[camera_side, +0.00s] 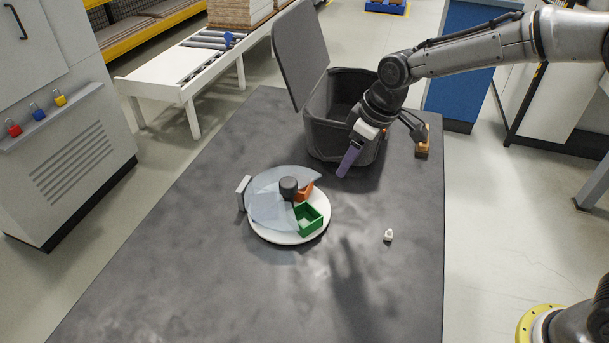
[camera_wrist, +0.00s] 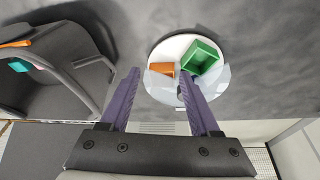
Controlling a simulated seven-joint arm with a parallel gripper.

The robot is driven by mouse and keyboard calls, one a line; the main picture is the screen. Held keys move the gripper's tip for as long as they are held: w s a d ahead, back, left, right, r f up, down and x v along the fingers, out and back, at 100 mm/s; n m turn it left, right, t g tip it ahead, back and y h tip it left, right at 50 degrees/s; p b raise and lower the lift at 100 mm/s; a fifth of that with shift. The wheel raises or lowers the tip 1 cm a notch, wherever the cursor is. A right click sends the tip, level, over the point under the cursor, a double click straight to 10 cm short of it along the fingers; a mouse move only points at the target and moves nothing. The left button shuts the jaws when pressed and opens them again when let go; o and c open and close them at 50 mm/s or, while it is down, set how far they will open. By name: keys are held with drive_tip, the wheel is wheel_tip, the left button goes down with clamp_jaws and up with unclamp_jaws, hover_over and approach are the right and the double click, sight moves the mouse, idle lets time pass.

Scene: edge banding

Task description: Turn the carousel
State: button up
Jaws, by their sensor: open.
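The carousel is a round white turntable (camera_side: 262,230) on the dark table, partly under a clear cover (camera_side: 268,205) with a dark knob (camera_side: 288,187) at its centre. A green open box (camera_side: 308,219) and an orange box (camera_side: 304,191) sit on it; the green one faces the front right. My gripper (camera_side: 347,165), with purple fingers, is above the table to the right of the carousel, apart from it. In the wrist view my gripper (camera_wrist: 164,85) is open and empty, with the turntable (camera_wrist: 172,47) beyond and between its fingers.
A dark grey bin (camera_side: 335,130) with its lid raised stands behind my gripper. A small white piece (camera_side: 388,236) lies on the table to the right of the carousel. A grey upright plate (camera_side: 243,193) stands at the carousel's left edge. The table's front is clear.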

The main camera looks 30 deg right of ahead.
sight(289, 182)
drive_tip(key=shift+o, duration=1.2)
drive_tip(key=w+a+r+n+y, duration=0.2)
drive_tip(key=w+a+r+n, duration=0.1)
drive_tip(key=a+r+n, duration=0.2)
drive_tip(key=shift+a+r+g, duration=0.3)
drive_tip(key=shift+a+r, duration=0.4)
drive_tip(key=shift+r, duration=0.05)
drive_tip(key=x, duration=1.4)
drive_tip(key=shift+a, duration=0.1)
clamp_jaws()
